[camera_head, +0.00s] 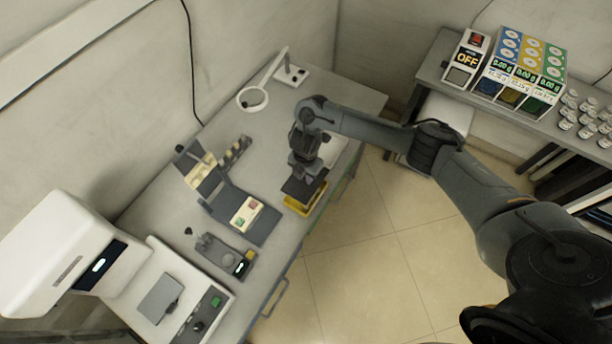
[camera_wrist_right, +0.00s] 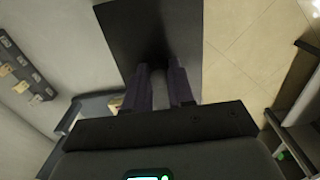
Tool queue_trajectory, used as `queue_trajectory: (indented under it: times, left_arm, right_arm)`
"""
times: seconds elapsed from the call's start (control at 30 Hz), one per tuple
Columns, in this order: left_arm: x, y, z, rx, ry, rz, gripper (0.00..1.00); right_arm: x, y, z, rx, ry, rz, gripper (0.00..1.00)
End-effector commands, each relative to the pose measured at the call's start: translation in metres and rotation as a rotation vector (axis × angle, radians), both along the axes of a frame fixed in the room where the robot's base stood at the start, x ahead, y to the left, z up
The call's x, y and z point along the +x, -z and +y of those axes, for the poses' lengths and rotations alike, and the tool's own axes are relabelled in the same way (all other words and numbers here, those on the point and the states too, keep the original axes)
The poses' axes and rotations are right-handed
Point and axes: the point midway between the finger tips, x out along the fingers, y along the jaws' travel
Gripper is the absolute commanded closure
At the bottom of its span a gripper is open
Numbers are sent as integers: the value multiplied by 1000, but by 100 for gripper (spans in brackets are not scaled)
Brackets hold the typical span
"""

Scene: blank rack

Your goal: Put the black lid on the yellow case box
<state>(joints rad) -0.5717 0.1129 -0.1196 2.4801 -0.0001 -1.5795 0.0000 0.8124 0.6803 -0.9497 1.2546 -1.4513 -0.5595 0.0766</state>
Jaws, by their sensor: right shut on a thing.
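The yellow case box (camera_head: 306,202) sits near the right edge of the grey table in the head view. The black lid (camera_head: 297,188) is directly over it, and a yellow strip of the box shows below the lid's edge. My right gripper (camera_head: 303,170) is shut on the lid from above. In the right wrist view the lid (camera_wrist_right: 150,30) is a wide dark plate between and beyond the two fingertips (camera_wrist_right: 160,75). I cannot tell whether the lid touches the box. My left gripper is in neither view.
A dark device with a light panel (camera_head: 246,214) stands left of the box. A grey meter (camera_head: 225,255) and a white machine (camera_head: 165,295) are further front. A ring stand (camera_head: 252,98) is at the back. The table's right edge is close beside the box.

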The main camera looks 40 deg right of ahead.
Motion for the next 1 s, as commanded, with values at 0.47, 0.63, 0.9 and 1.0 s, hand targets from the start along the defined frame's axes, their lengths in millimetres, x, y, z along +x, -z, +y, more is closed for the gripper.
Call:
queue_trajectory:
  times: [0.47, 0.63, 0.9, 1.0]
  left_arm:
    - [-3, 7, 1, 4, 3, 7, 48]
    - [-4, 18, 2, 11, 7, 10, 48]
    - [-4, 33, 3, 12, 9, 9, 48]
    - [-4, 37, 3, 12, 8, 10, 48]
  right_arm:
    - [-1, 13, 0, -1, -1, 2, 100]
    - [-1, 27, 0, -1, -1, 3, 100]
    - [-1, 49, 0, -1, 0, 2, 100]
    - [-1, 54, 0, -1, -1, 2, 100]
